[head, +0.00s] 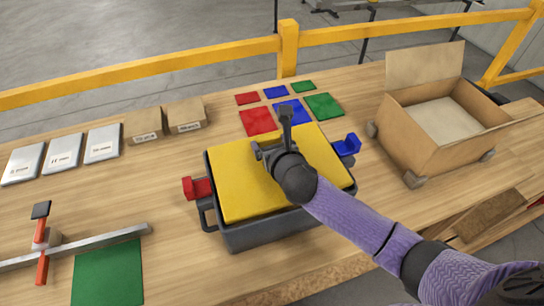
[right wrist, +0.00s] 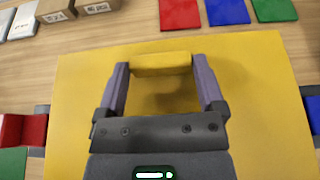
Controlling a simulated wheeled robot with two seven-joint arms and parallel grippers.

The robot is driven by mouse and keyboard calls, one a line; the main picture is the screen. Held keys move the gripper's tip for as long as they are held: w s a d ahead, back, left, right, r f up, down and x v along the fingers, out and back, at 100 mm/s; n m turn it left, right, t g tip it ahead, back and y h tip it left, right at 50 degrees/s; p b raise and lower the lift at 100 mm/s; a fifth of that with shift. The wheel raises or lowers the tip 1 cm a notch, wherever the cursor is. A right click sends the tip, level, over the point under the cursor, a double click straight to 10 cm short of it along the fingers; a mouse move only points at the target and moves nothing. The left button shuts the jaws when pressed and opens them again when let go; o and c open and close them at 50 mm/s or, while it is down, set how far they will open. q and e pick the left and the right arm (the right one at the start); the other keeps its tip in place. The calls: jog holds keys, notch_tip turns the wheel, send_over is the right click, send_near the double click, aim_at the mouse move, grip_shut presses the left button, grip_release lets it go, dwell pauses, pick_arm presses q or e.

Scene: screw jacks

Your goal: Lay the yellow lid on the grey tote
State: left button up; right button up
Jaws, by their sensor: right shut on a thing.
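The yellow lid (head: 240,180) lies over the grey tote (head: 265,233), turned slightly, with the tote's dark rim showing along its left, front and right sides. Whether it sits flush cannot be told. My right gripper (head: 262,152) is over the lid's middle. In the right wrist view, the right gripper (right wrist: 162,78) is shut on the yellow handle block (right wrist: 162,64) of the lid (right wrist: 260,120). A red clamp (head: 197,188) is at the tote's left side and a blue clamp (head: 347,146) at its right. My left gripper is not in view.
An open cardboard box (head: 440,150) stands at the right. Red, blue and green squares (head: 258,121) lie behind the tote. Small boxes (head: 143,124) and silver packets (head: 63,153) line the back left.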

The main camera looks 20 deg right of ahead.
notch_tip(320, 180, down, 3)
jog(key=shift+r+b, duration=0.1)
jog(key=shift+b, duration=0.35)
jog(key=shift+r, duration=0.15)
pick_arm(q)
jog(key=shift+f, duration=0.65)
pick_arm(e)
jog(key=o, duration=1.3)
jog(key=shift+s+r+p, duration=0.2)
jog(key=shift+s+p, duration=0.1)
jog(key=shift+p, duration=0.05)
jog(key=p+v, duration=0.3)
jog(key=v, duration=0.8)
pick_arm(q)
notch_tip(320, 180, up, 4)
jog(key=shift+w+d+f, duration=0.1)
pick_arm(e)
jog(key=shift+s+r, duration=0.1)
jog(key=shift+s, duration=0.1)
